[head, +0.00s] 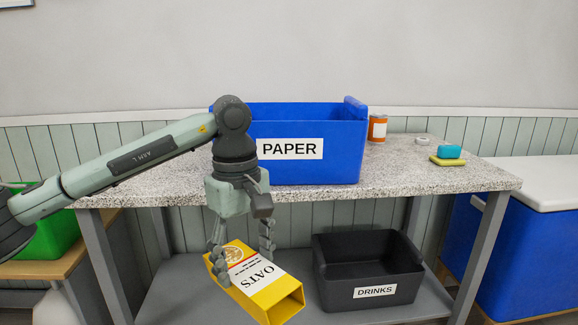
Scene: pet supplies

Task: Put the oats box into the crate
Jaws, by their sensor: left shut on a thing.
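The oats box (262,283) is yellow with a white label reading OATS, and it is tilted in the air in front of the table's lower shelf. My left gripper (241,262) points down and is shut on the oats box, one finger on each side of it. A blue crate (345,155) labelled PAPER stands on the speckled tabletop, behind my left arm and above the box. A dark grey crate (333,291) labelled DRINKS sits on the lower shelf, right of the box. My right gripper is not in view.
The speckled tabletop (420,180) has free room to the right of the blue crate. An orange can (377,128), a small white round thing (422,139), and a teal block (449,151) on a yellow-green one (447,161) stand there. A green bin (52,235) is at left.

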